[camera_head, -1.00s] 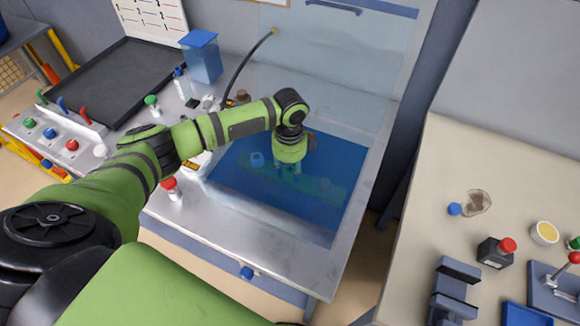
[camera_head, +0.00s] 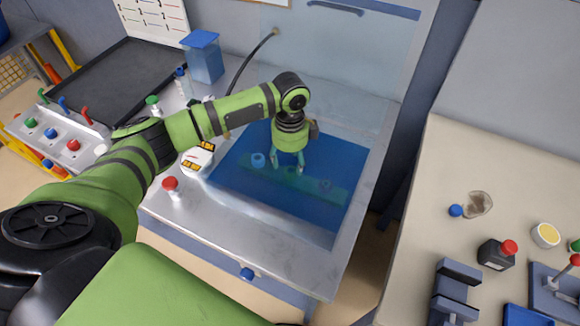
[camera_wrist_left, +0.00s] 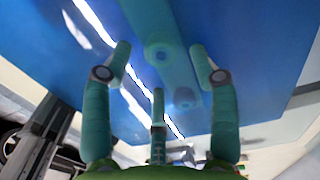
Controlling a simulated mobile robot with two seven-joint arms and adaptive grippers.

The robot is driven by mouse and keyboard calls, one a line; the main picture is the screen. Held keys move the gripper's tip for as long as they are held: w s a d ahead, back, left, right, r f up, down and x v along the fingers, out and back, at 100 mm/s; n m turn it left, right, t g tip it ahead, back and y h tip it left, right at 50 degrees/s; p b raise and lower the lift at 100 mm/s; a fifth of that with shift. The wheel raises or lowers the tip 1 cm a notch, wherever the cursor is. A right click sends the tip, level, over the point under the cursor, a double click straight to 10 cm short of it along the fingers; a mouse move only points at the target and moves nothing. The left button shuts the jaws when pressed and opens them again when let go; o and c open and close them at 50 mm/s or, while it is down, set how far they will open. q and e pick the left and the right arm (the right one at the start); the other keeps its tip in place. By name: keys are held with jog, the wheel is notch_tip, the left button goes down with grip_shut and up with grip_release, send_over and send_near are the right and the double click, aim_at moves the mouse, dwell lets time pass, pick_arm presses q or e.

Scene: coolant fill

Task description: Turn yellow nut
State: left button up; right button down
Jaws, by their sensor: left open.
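My left gripper (camera_head: 288,163) reaches into the blue tank (camera_head: 225,188) from above. Its fingers are apart, with nothing between them that I can make out. In the left wrist view the gripper (camera_wrist_left: 160,75) shows spread fingers tinted teal. A bar (camera_head: 315,187) lies low in the tank, with a round fitting (camera_head: 258,160) at its left and another (camera_head: 325,185) at its right. In the left wrist view a ringed fitting (camera_wrist_left: 158,52) and a smaller one (camera_wrist_left: 185,98) show beyond the fingers. The blue tint hides their colours, so I cannot tell which is the yellow nut. My right gripper is not in view.
A clear panel (camera_head: 335,50) stands behind the tank. A red-topped knob (camera_head: 171,184) and a white box (camera_head: 198,158) with yellow labels are left of it. A beige table (camera_head: 425,215) with small containers stands at the right. The metal front rim (camera_head: 240,222) is clear.

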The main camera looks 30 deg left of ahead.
aim_at(289, 170)
pick_arm(q)
notch_tip(289, 170, up, 8)
jog(key=shift+f, duration=0.15)
dwell(0.6)
